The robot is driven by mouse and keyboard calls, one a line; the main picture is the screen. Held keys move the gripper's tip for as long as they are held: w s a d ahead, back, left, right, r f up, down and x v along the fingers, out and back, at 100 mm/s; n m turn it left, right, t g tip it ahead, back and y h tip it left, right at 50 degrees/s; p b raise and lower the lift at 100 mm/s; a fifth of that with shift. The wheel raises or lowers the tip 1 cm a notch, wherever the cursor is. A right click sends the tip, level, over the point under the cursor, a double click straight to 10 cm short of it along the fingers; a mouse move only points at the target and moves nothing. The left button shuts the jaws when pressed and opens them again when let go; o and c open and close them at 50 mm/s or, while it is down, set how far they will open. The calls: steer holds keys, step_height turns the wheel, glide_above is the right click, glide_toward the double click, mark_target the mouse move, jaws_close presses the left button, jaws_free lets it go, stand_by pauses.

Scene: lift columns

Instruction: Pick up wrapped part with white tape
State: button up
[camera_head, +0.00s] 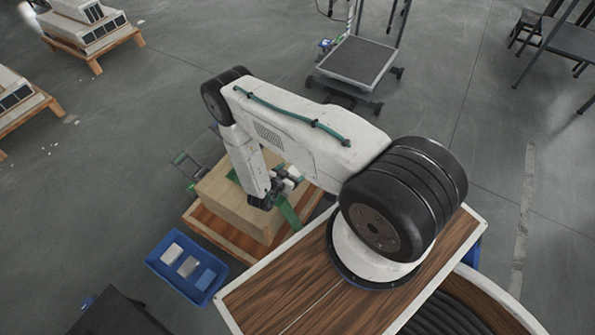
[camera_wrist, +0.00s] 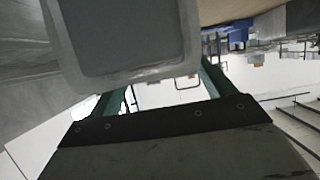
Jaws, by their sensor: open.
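A blue bin (camera_head: 157,264) stands on the floor at lower left in the head view. It holds a white piece (camera_head: 172,253), a pale grey piece (camera_head: 188,267) and a blue piece (camera_head: 205,279), lying apart in a row. They are too small to tell which is wrapped or has white tape. My gripper (camera_head: 282,195), with green fingers, is up and right of the bin, over or beside a tan box. It is open, and I see nothing held. Its fingers also show in the wrist view (camera_wrist: 160,90); no bin or part is identifiable there.
The tan box (camera_head: 225,200) stands on a wooden base (camera_head: 205,229) between the bin and my arm. A dark object (camera_head: 115,315) is at the lower left. A grey-topped cart (camera_head: 358,62) stands at the back. Open floor lies left of the bin.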

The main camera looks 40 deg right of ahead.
mark_target(295, 169)
steer(key=x, duration=0.3)
steer(key=shift+d+f, duration=0.1)
steer(key=shift+d, duration=0.1)
steer(key=shift+c, duration=0.3)
steer(key=c, duration=1.4)
steer(key=shift+r, duration=0.2)
